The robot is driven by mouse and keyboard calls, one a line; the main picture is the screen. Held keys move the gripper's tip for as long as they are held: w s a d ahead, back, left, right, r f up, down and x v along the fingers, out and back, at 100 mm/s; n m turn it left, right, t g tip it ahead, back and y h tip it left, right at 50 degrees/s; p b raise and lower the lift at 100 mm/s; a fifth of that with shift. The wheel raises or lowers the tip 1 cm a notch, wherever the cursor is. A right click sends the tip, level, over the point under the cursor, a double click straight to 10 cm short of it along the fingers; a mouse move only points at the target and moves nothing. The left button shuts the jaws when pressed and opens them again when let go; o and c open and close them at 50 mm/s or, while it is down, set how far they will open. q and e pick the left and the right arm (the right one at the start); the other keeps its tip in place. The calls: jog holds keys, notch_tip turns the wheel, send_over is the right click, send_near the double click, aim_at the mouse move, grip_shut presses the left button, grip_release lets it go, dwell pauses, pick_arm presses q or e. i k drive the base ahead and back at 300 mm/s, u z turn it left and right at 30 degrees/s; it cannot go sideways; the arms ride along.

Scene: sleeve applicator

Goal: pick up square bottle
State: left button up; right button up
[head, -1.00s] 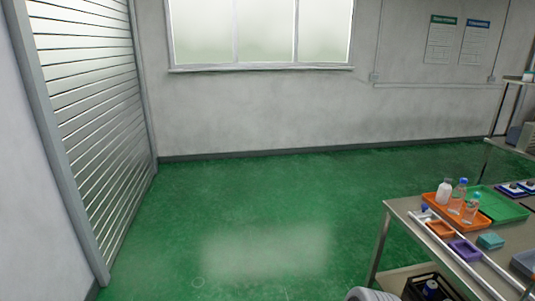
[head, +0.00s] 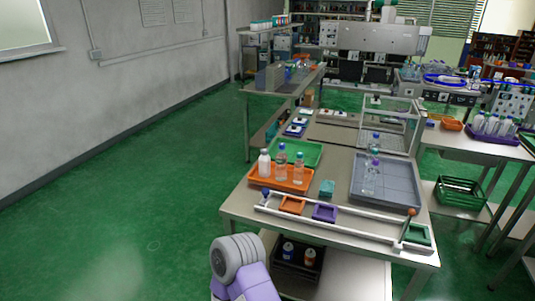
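Three bottles stand upright on the orange tray (head: 258,182) at the table's left: a white bottle (head: 264,164), a clear bottle with a blue cap (head: 281,163) and a clear bottle with a teal cap (head: 299,169). A clear bottle with a bluish cap (head: 370,178) stands in the grey tray (head: 400,187) on the right, with another blue-capped bottle (head: 375,142) close behind it. At this size I cannot tell which bottle is square. Neither gripper is in view; only a purple and grey part of my arm shows at the bottom.
A white rail (head: 330,223) runs along the table's front, past small orange and purple trays (head: 325,213). A green tray (head: 312,150) lies behind the orange one. A lower shelf holds a black crate (head: 285,265). Green floor is free at left.

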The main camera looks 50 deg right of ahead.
aim_at(264, 162)
jog(key=z, duration=0.95)
jog(key=i, duration=1.2)
jog(key=z, duration=1.3)
